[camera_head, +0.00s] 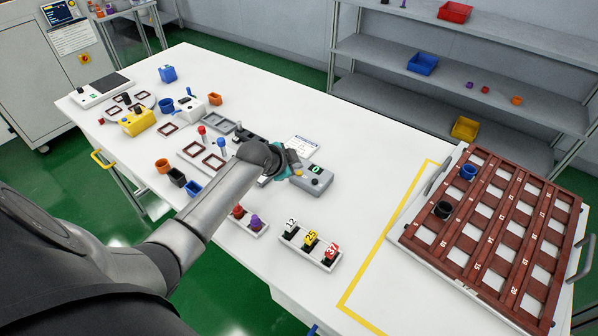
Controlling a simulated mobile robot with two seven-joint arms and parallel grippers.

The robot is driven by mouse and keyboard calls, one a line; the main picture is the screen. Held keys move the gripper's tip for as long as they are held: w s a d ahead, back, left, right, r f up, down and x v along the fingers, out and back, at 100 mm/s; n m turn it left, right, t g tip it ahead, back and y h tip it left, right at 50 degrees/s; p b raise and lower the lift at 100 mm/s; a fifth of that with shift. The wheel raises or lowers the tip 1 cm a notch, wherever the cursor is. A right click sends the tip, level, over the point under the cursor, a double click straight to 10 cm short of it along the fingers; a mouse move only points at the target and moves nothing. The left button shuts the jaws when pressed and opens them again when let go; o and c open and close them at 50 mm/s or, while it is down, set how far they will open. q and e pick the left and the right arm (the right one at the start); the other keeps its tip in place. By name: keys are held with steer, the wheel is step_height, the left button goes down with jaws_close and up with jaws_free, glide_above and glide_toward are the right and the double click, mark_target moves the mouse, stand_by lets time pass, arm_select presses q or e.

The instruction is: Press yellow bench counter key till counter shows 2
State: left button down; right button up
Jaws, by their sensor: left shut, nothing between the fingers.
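The bench counter (318,184) is a small grey box in the middle of the white table. Its dark display (315,169) shows a green digit that looks like 0, though it is small. My left arm reaches in from the lower left. My left gripper (294,164) is shut and empty, pointing down at the counter's left side. A bit of yellow shows by the fingertips, at the counter's key. The gripper partly hides the key, and I cannot tell whether the fingers touch it. My right gripper is not in view.
A white label card (301,146) lies behind the counter. A rack with numbered tags (311,243) stands in front of it. A brown grid tray (513,230) fills the right side. Pots, frames and a yellow box (137,121) crowd the left. Table between counter and tray is clear.

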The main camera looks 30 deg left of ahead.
arm_select(q)
steer(key=shift+f, duration=0.1)
stand_by(0.6)
steer(key=shift+f, duration=0.35)
steer(key=shift+f+b, duration=0.3)
steer(key=shift+f, duration=0.1)
stand_by(0.7)
steer(key=shift+r+p, duration=0.75)
steer(key=shift+p, duration=0.2)
step_height(320, 180, up, 5)
steer(key=p, duration=0.5)
steer(key=shift+r, duration=0.15)
